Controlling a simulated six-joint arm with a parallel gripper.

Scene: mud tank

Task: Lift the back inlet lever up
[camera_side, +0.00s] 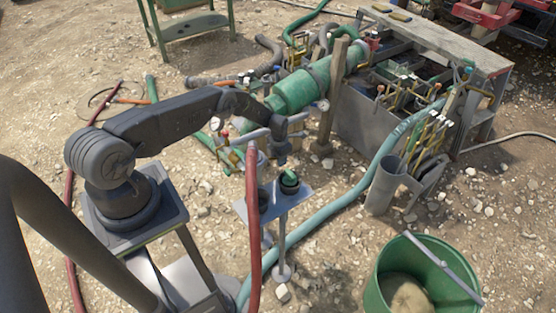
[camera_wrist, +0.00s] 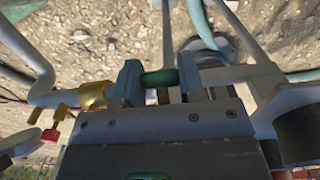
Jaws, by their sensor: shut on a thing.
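In the wrist view my gripper (camera_wrist: 158,70) has its two grey fingers closed on a short green lever grip (camera_wrist: 158,79), which lies across between them. The rest of the lever is mostly hidden behind the gripper body. A brass fitting (camera_wrist: 92,95) on a pale pipe (camera_wrist: 42,82) is just left of the fingers. In the side view my gripper (camera_side: 281,153) points down beside the pale pipework (camera_side: 250,136), and the held grip is too small to make out there. I cannot tell from these views whether this is the back lever or how far it is raised.
A small stand (camera_side: 274,205) carries a dark round fitting just below my gripper. A red hose (camera_side: 252,215) rises close by. A green cylinder (camera_side: 300,88) and a wooden post (camera_side: 329,110) stand behind. The metal tank (camera_side: 365,127) and green bucket (camera_side: 379,268) are to the right.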

